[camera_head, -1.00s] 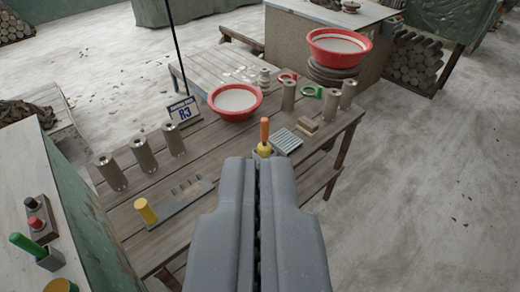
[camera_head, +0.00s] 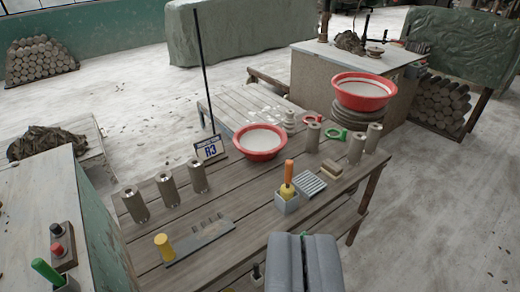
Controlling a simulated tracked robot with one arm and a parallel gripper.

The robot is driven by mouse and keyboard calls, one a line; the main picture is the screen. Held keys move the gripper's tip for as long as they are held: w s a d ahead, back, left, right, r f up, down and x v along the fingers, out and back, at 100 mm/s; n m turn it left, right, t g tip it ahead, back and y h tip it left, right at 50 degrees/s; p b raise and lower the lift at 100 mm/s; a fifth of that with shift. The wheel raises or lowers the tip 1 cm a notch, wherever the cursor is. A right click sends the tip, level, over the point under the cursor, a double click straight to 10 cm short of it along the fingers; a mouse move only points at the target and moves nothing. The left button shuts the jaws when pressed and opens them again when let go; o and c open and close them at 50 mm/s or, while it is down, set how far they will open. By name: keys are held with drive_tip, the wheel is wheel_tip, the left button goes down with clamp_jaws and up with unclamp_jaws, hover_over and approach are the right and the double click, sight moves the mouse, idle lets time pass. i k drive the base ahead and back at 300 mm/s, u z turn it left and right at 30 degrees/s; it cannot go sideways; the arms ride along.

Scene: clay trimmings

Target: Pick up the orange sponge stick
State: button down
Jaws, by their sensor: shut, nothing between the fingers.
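The orange sponge stick (camera_head: 289,174) stands upright in a small grey holder (camera_head: 286,204) on the wooden table (camera_head: 232,196). A yellow part shows at its lower end, at the holder's mouth. My gripper (camera_head: 304,236) is at the bottom of the view, its two grey fingers shut with nothing between them. In the picture it lies below and slightly right of the holder, apart from the stick.
A ribbed grey tray (camera_head: 310,184) and a tan block (camera_head: 332,170) lie right of the holder. A red bowl (camera_head: 260,142), clay cylinders (camera_head: 357,146) and an R3 sign (camera_head: 208,150) stand behind. A yellow-knobbed tool (camera_head: 163,246) lies at left front.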

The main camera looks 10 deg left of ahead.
sight(287, 190)
drive_tip(key=z, duration=0.35)
drive_tip(key=i, duration=1.45)
drive_tip(key=u, duration=0.55)
